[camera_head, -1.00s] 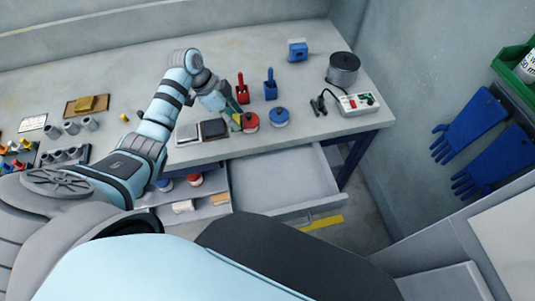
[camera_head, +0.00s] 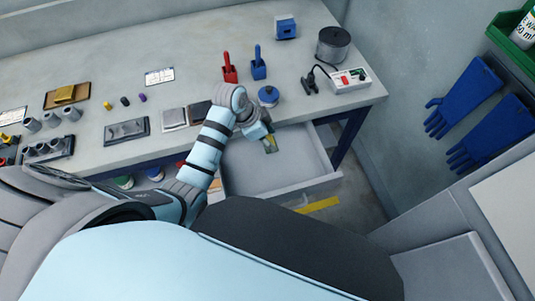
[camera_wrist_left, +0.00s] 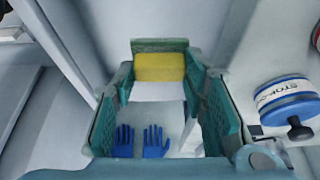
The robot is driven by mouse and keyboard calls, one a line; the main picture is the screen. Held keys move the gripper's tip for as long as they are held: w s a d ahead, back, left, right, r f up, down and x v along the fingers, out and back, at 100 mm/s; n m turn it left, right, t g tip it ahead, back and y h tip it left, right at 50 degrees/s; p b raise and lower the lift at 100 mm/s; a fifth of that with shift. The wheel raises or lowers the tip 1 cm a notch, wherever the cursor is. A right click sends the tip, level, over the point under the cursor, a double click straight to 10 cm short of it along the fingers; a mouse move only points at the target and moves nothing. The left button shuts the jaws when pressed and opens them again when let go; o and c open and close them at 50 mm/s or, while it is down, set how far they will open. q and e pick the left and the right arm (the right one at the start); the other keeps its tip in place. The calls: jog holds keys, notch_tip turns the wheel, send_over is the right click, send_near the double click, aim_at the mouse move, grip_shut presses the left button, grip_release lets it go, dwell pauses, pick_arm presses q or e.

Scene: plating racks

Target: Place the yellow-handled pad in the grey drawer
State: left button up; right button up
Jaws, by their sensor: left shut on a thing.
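My left gripper (camera_head: 269,144) is shut on the yellow-handled pad, above the back part of the open grey drawer (camera_head: 322,155). In the head view only a small yellow-green bit shows at the fingertips. In the left wrist view the pad's yellow part (camera_wrist_left: 160,67) shows between the two green fingers of the gripper (camera_wrist_left: 160,95). The rest of the pad is hidden or hard to make out. The drawer is pulled out below the table edge, and its visible floor is empty. My right gripper is not in view.
Red (camera_head: 229,70) and blue (camera_head: 259,67) handled holders stand farther back. A power strip (camera_head: 350,80) lies right. Blue gloves (camera_head: 465,95) hang on the wall.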

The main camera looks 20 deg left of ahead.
pick_arm(q)
notch_tip(320, 180, down, 11)
jog(key=shift+r+b, duration=0.15)
jog(key=shift+b, duration=1)
jog(key=shift+r, duration=0.1)
jog(key=o, duration=1.1)
jog(key=shift+r, duration=0.2)
jog(key=p+v, duration=0.3)
jog(key=v, duration=0.8)
jog(key=shift+r, duration=0.35)
